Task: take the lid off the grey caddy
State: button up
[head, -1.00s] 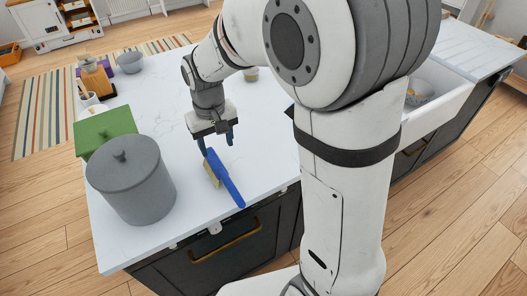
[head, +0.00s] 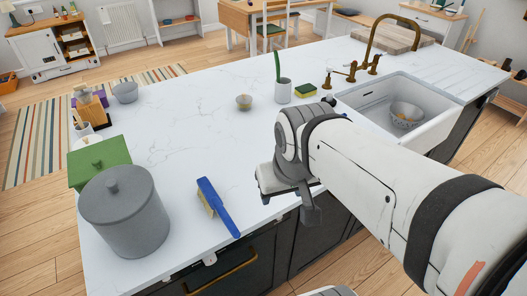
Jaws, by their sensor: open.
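The grey caddy (head: 128,222) stands at the near left corner of the white counter. Its grey lid (head: 98,200) with a round knob on top sits on it. My gripper (head: 266,184) is over the counter's front edge, well to the right of the caddy, with the blue brush between them. It is open, and nothing shows in it. Its fingers are mostly hidden by the wrist. The caddy's far side is partly out of sight.
A green box (head: 98,158) stands close behind the caddy. A blue brush (head: 216,205) lies to its right. The counter's middle is clear.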

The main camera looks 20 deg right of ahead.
aim_at(116, 195)
jog(key=u, duration=0.75)
jog(key=k, duration=0.85)
jog(key=u, duration=0.3)
jog(key=i, duration=1.05)
jog(key=u, duration=0.05)
